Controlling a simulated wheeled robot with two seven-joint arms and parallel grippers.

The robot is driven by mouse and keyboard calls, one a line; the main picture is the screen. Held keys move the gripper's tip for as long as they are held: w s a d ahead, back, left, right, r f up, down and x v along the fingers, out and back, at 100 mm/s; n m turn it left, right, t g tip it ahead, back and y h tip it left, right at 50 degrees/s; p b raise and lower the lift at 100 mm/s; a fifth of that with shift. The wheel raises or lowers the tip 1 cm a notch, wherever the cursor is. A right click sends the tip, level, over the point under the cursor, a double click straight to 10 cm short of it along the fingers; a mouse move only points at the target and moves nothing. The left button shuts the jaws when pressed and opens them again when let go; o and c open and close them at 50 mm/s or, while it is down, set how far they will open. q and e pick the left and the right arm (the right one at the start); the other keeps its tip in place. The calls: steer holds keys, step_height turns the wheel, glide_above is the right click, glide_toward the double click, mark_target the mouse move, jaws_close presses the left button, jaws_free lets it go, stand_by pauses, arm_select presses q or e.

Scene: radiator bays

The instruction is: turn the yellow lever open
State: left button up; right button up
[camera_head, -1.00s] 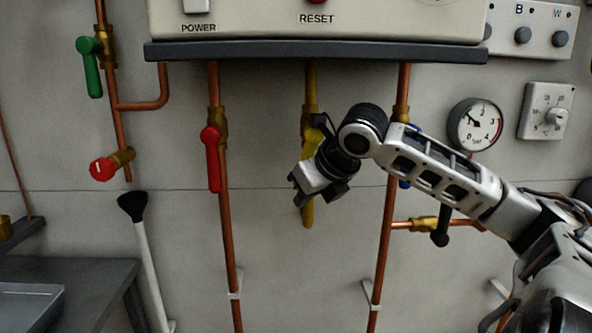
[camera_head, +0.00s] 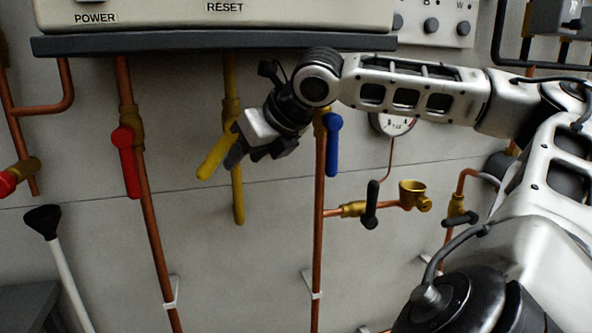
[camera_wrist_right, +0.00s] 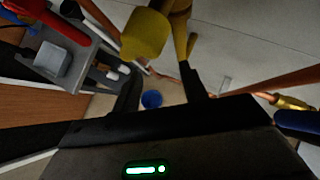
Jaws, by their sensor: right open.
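The yellow lever (camera_head: 216,156) is on the yellow pipe (camera_head: 237,195) under the boiler box. Its handle slants down and to the left, away from the pipe line. My right gripper (camera_head: 250,156) is just to the right of the handle, its dark fingers close to it and in front of the pipe; it hides the lever's pivot. In the right wrist view the thick yellow handle end (camera_wrist_right: 146,33) shows just beyond the open fingers (camera_wrist_right: 160,80), nearer the left one. I cannot tell whether they touch. My left gripper is not in view.
A red lever (camera_head: 127,160) hangs on the copper pipe to the left. A blue lever (camera_head: 333,145) hangs close to the right of my gripper. The boiler's dark bottom ledge (camera_head: 150,44) is above. The wall below is mostly clear.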

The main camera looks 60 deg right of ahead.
steer(key=s+a+b, duration=0.1)
steer(key=s+b, duration=0.1)
steer(key=s, duration=1)
steer(key=shift+s+a+r, duration=0.15)
steer(key=shift+s, duration=0.05)
